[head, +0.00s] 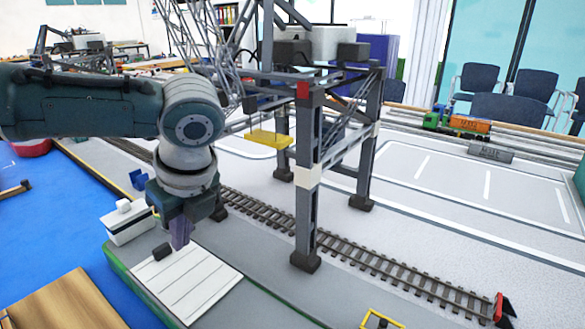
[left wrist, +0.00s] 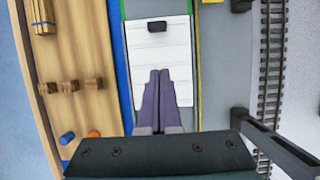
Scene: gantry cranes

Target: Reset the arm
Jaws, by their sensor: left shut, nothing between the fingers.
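My left arm comes in from the left of the head view. My left gripper (head: 181,236) points down, with its fingers together and nothing between them. In the left wrist view its two purple fingers (left wrist: 158,100) lie closed over a white panel (left wrist: 175,50). The panel also shows in the head view (head: 200,284), below and to the right of the fingers. A small black block (head: 162,252) sits on the panel, apart from the fingertips in the left wrist view (left wrist: 157,26). My right gripper is in neither view.
A grey gantry crane (head: 308,215) with a yellow spreader (head: 268,138) stands right of my arm, over a rail track (head: 375,262). A white box (head: 127,222) stands left of the gripper. A wooden surface (head: 66,305) is at lower left. Open paved ground (head: 450,190) lies right.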

